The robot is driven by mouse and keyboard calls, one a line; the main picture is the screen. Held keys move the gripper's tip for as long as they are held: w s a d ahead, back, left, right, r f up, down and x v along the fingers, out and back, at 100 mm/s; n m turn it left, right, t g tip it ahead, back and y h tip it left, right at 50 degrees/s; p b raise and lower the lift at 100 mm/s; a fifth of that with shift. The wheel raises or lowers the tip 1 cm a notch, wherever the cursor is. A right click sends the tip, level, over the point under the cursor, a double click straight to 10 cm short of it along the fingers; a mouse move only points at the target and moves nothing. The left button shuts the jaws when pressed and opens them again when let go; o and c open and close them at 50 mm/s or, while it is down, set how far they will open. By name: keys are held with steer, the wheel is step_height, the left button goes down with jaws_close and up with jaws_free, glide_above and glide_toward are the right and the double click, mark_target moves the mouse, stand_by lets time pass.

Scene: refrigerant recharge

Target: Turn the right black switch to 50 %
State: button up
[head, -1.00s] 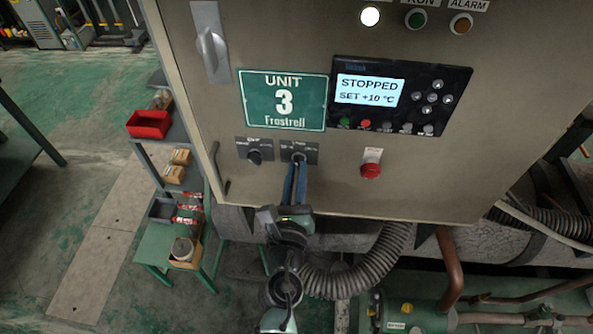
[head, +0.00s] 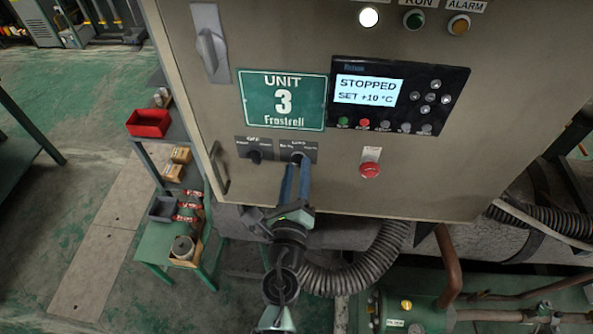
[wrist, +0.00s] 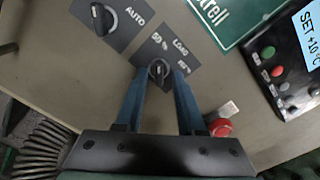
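The right black switch (wrist: 158,69) sits on a dark plate labelled LOAD, with a 50 % mark beside it in the wrist view. In the head view the switch (head: 298,158) is mostly hidden by my fingertips. My gripper (head: 297,166) reaches up to it from below. In the wrist view the blue fingertips (wrist: 159,74) lie on both sides of the knob and appear closed on it. The knob's exact pointing is too small to read. The left black switch (head: 255,156), labelled AUTO and OFF, is beside it, untouched.
A red button (head: 370,169) is right of the switches. Above are the UNIT 3 sign (head: 282,99) and a control panel (head: 400,95) reading STOPPED, SET +10 °C. A cabinet handle (head: 219,167) is at left. A corrugated hose (head: 375,262) runs below near my arm.

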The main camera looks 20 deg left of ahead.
steer(key=b+v, duration=0.1)
steer(key=v, duration=0.8)
stand_by(0.3)
stand_by(0.4)
